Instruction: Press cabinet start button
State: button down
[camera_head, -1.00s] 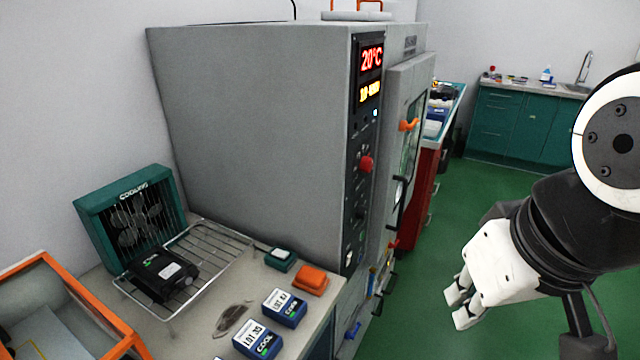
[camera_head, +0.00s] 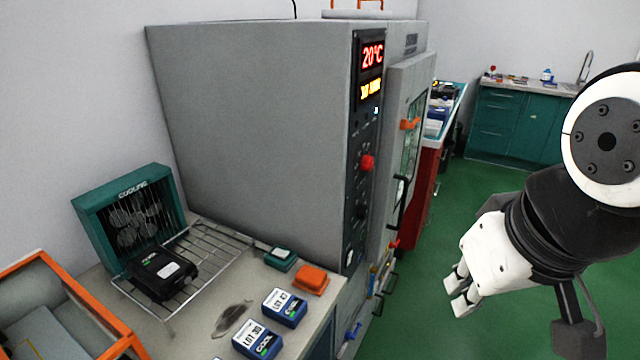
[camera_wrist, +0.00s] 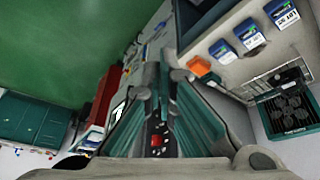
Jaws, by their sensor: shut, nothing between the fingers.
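The grey cabinet (camera_head: 255,130) stands left of centre in the head view. Its dark control panel (camera_head: 361,200) faces right, with a red 20°C display (camera_head: 372,54), an amber line below it, and a red round button (camera_head: 367,162). Smaller controls sit under the red button, too small and oblique to tell which is the start button. My gripper (camera_head: 456,293) is shut and empty, to the right of the cabinet front and clear of it. In the wrist view a red button (camera_wrist: 156,141) shows on the panel, partly framed by my gripper (camera_wrist: 165,68).
A bench (camera_head: 190,322) in front holds a cooling fan (camera_head: 130,222), a wire rack (camera_head: 205,252), an orange block (camera_head: 311,279) and blue LOT boxes (camera_head: 285,307). Green floor (camera_head: 440,225) is free around my gripper.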

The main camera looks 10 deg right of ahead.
aim_at(363, 235)
jog(key=w+d+f+n+t+h+b, duration=0.1)
jog(key=w+d+f+n+t+b, duration=0.15)
jog(key=w+f+b, duration=0.6)
jog(key=w+d+f+n+t+b, duration=0.1)
jog(key=w+d+f+t+b, duration=0.2)
jog(key=w, duration=1)
jog(key=w+d+f+n+t+h+b, duration=0.15)
jog(key=w+d+f+b, duration=0.4)
jog(key=w, duration=0.55)
jog(key=w+d+f+n+t+y+b, duration=0.1)
jog(key=w+f+n+t+y+b, duration=0.1)
jog(key=f+b, duration=0.6)
jog(key=w+d+f+n+t+y+b, duration=0.2)
jog(key=w+f+n+t+y+b, duration=0.1)
jog(key=w+f+b, duration=0.4)
jog(key=shift+w+d+f+n+t+b, duration=0.2)
jog(key=shift+f+n+t+b, duration=0.6)
jog(key=shift+f, duration=0.9)
jog(key=shift+a+y, duration=0.1)
jog(key=shift+y, duration=0.15)
jog(key=w+a, duration=0.5)
jog(key=a, duration=0.2)
jog(key=shift+w+a+b, duration=0.1)
jog(key=shift+w+b, duration=0.05)
jog(key=shift+b, duration=0.2)
